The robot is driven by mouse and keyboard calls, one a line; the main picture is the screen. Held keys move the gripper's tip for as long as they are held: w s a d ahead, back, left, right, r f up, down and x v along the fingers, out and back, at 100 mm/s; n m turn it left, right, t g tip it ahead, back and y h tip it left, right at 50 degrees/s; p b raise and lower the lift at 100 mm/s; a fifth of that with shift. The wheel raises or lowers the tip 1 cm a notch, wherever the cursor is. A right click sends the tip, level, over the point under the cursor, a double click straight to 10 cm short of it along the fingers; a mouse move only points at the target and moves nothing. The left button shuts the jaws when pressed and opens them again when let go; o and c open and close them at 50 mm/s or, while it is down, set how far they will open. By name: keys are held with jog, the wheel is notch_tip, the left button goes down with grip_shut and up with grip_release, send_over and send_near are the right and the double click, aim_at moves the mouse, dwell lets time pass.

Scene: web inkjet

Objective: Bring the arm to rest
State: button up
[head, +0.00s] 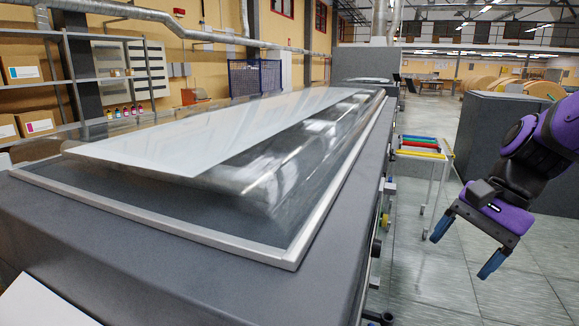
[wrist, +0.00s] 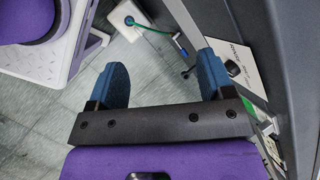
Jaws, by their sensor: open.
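My gripper (head: 467,244) hangs at the right of the head view, at the end of my purple and black arm (head: 535,150). Its two blue fingers point down and stand well apart, with nothing between them. In the wrist view my gripper (wrist: 162,84) is also open and empty, with grey floor tiles beyond the fingers. It hangs over the aisle to the right of the large grey machine (head: 220,262) and touches nothing that I can see.
The machine's long glossy top, with a white sheet (head: 215,130), fills the middle. A white cart (head: 424,165) with coloured bars stands in the aisle behind my gripper. A dark grey cabinet (head: 490,135) is at the right. Tiled floor (head: 425,285) is clear below. Shelves (head: 95,85) line the left wall.

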jog(key=s+d+r+n+t+h, duration=0.3)
jog(key=s+r+n+t+h, duration=0.2)
jog(key=n, duration=0.4)
jog(key=shift+s+d+r+n+t, duration=0.4)
jog(key=shift+s+r+t, duration=0.1)
jog(key=shift+s+r, duration=0.9)
